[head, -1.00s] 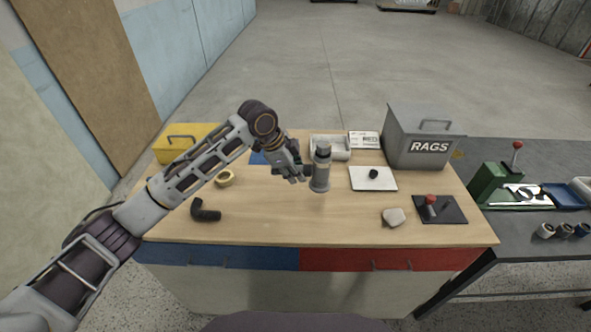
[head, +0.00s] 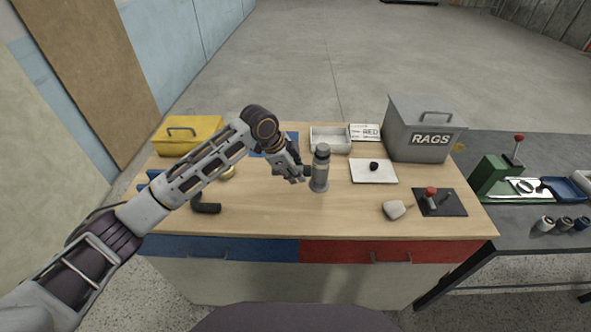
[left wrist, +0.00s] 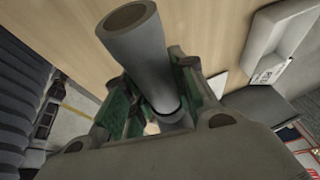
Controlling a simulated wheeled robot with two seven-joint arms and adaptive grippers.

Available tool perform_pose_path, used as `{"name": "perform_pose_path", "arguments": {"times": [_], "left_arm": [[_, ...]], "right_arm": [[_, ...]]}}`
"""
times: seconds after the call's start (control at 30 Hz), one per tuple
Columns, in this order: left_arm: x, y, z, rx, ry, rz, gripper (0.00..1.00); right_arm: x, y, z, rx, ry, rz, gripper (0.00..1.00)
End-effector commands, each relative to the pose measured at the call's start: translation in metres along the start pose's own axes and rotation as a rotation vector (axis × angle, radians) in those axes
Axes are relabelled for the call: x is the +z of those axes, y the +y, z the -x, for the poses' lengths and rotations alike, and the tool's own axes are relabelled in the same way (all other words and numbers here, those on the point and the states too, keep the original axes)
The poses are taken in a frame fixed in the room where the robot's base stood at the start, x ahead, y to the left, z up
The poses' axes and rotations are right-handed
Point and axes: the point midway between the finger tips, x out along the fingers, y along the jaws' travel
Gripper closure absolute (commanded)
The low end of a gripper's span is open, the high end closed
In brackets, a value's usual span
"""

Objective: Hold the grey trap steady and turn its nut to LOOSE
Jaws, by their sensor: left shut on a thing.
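The grey trap (head: 320,170) stands upright on the wooden workbench, a cylinder with a wider foot and a darker grey band near its top, which I take for the nut. My left gripper (head: 303,174) comes in from the left and is shut on the trap's body. In the left wrist view the trap's grey tube (left wrist: 137,50) passes between the green-padded fingers (left wrist: 160,100). Any LOOSE marking on the nut is too small to read. My right gripper is in neither view.
The workbench (head: 270,215) holds a yellow toolbox (head: 187,135), a black elbow pipe (head: 206,207), a white tray (head: 330,139), a white board with a black knob (head: 373,170), a grey RAGS bin (head: 425,128) and a red-knobbed lever plate (head: 442,202). Bare wood lies before the trap.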

Motion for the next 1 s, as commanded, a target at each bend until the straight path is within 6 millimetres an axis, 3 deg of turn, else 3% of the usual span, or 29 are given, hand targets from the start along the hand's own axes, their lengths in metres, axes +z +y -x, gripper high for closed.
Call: {"name": "perform_pose_path", "arguments": {"times": [1.0], "left_arm": [[0.014,0.007,-0.033,0.000,0.000,0.000,1.00]], "right_arm": [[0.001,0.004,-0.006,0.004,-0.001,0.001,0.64]]}}
